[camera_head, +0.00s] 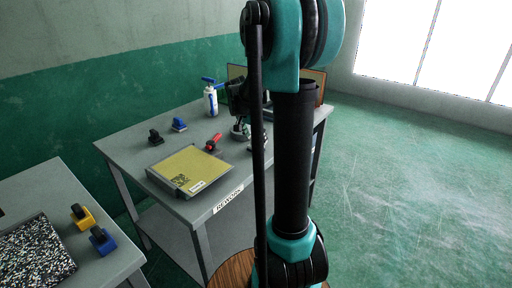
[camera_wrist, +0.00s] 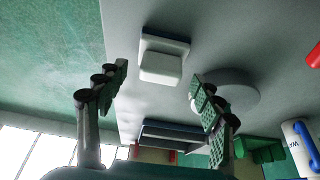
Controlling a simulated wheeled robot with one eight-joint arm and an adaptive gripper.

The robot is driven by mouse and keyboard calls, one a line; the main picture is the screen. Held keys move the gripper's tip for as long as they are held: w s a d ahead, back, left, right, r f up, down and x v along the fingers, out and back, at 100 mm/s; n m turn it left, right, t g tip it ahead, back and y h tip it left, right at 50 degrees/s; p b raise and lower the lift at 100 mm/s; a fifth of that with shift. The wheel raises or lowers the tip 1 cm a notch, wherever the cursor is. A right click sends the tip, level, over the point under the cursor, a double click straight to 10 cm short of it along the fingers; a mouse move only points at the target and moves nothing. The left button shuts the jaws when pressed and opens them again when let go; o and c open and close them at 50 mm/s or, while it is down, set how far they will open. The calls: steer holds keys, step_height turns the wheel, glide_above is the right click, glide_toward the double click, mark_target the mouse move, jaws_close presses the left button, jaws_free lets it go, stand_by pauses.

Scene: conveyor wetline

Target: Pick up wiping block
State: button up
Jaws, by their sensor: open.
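The green-padded fingers are open and empty, and neither visibly touches the block. In the head view my gripper (camera_head: 240,128) hangs low over the table's far right part, partly hidden by my arm. The block is hard to make out there.
A grey round piece (camera_wrist: 240,92) lies close by the right finger. A white-and-blue bottle (camera_head: 211,99), a black block (camera_head: 155,137), a blue block (camera_head: 179,125), a red-handled tool (camera_head: 213,143) and a yellow panel (camera_head: 190,169) are on this table. Open floor lies right.

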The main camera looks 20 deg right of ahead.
mark_target(256, 138)
steer(key=shift+x, duration=0.9)
steer(key=c, duration=1.4)
steer(key=shift+r, duration=0.1)
step_height(256, 138, up, 20)
steer(key=shift+f, duration=0.1)
